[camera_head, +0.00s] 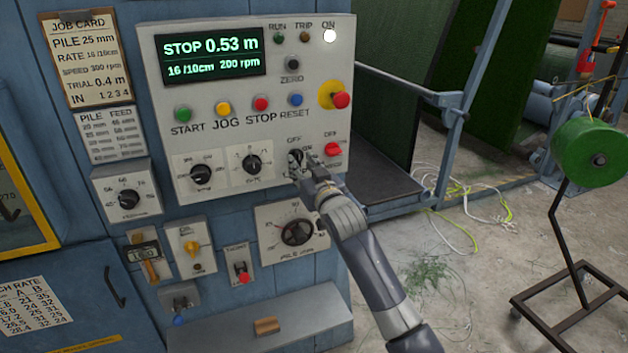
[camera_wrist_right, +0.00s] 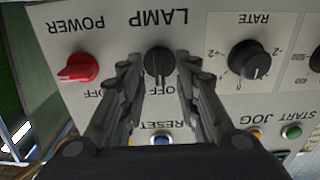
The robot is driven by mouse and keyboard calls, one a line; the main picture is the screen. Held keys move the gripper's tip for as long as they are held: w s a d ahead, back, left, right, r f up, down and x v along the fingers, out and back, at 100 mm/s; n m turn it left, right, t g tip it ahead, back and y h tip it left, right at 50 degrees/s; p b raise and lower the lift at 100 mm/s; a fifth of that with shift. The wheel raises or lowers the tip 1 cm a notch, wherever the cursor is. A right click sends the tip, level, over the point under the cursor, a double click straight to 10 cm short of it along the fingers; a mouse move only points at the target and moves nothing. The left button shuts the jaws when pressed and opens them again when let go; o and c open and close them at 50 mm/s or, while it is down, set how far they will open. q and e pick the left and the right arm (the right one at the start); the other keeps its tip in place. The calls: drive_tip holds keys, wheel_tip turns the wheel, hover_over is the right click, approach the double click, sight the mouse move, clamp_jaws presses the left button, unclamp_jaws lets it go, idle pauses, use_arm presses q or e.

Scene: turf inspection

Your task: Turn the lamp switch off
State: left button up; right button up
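The lamp switch is a black rotary knob (camera_wrist_right: 158,64) under the word LAMP in the upside-down right wrist view. In the head view it sits at the panel's lower right (camera_head: 295,156), partly covered by my gripper. My right gripper (camera_wrist_right: 158,72) is open, with one finger on each side of the knob. Narrow gaps seem to show between fingers and knob; contact is not clear. The knob's exact pointer direction is hard to read. In the head view the right gripper (camera_head: 300,166) is at the panel. My left gripper is not in view.
A red power switch (camera_head: 333,149) is close to the right of the lamp switch, and a rate knob (camera_head: 252,163) is to its left. A red stop button (camera_head: 341,100) sticks out above. A white ON light (camera_head: 329,36) glows. A green reel (camera_head: 588,152) stands at right.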

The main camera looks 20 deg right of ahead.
drive_tip(key=s, duration=0.9)
drive_tip(key=shift+s+d, duration=0.2)
drive_tip(key=shift+s, duration=0.05)
drive_tip(key=s+f+g+b, duration=0.1)
drive_tip(key=s+f+g, duration=0.2)
drive_tip(key=f, duration=1.7)
drive_tip(key=s+f+g+b, duration=0.2)
drive_tip(key=s+f+g, duration=0.15)
drive_tip(key=f, duration=1.55)
drive_tip(key=s+f+n+g+b, duration=0.1)
drive_tip(key=s+f+g, duration=0.1)
drive_tip(key=s+f, duration=0.65)
drive_tip(key=s+f+g, duration=0.2)
drive_tip(key=s+f, duration=0.4)
drive_tip(key=f, duration=0.6)
drive_tip(key=s+f+g, duration=0.2)
drive_tip(key=s+f, duration=0.4)
drive_tip(key=s, duration=0.6)
drive_tip(key=s+f+g+b, duration=0.1)
drive_tip(key=s+f, duration=0.5)
drive_tip(key=s, duration=0.7)
drive_tip(key=s+f+g+b, duration=0.1)
drive_tip(key=s+f+g, duration=0.2)
drive_tip(key=s, duration=0.9)
wheel_tip(320, 180, down, 3)
drive_tip(key=shift+s+d+f+n+h, duration=0.2)
drive_tip(key=shift+s+n+h, duration=0.1)
drive_tip(key=shift+s+n, duration=0.1)
drive_tip(key=shift+w+g, duration=0.1)
drive_tip(key=shift+g, duration=0.15)
